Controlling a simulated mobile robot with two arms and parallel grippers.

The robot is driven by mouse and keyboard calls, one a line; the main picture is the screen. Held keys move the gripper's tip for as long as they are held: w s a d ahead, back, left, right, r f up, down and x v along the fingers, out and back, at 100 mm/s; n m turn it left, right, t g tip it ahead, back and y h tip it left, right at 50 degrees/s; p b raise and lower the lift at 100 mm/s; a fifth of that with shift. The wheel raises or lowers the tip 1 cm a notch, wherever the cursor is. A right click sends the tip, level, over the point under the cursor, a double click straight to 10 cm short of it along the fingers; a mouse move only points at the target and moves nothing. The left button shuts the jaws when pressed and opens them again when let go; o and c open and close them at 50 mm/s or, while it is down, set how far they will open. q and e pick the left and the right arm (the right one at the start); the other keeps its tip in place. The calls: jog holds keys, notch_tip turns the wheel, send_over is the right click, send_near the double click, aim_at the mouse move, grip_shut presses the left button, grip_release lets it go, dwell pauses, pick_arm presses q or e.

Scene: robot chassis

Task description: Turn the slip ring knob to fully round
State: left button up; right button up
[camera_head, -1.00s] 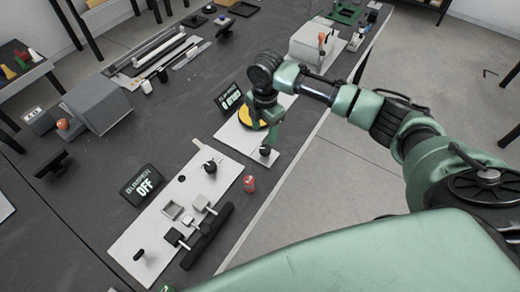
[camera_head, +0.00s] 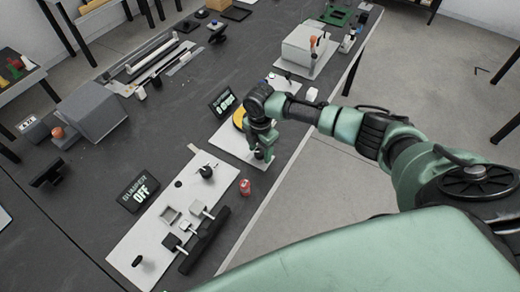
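The slip ring station is a light plate (camera_head: 228,139) with a yellow disc (camera_head: 239,118) and a small display (camera_head: 223,102) behind it, its text too small to read. The black slip ring knob (camera_head: 260,154) is at the plate's near right end, mostly hidden by my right gripper. My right gripper (camera_head: 262,150) points down at the knob, with its fingertips around or just over it. I cannot tell whether they touch it or are closed on it. My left gripper is not in view.
A white panel (camera_head: 142,228) with knobs and sliders lies nearer, beside a display reading OFF (camera_head: 137,189). A red can (camera_head: 245,187) stands close to the gripper by the table edge. A white box (camera_head: 304,46) stands farther back. Grey floor lies right of the table.

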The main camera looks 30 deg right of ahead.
grip_shut()
jog(key=shift+r+m+p, duration=0.2)
jog(key=shift+m+p, duration=1.15)
jog(key=shift+m, duration=0.15)
jog(key=shift+w+f+m+p, duration=0.1)
jog(key=shift+m+p, duration=0.85)
jog(key=shift+m, duration=0.75)
jog(key=shift+o, duration=1.2)
grip_release()
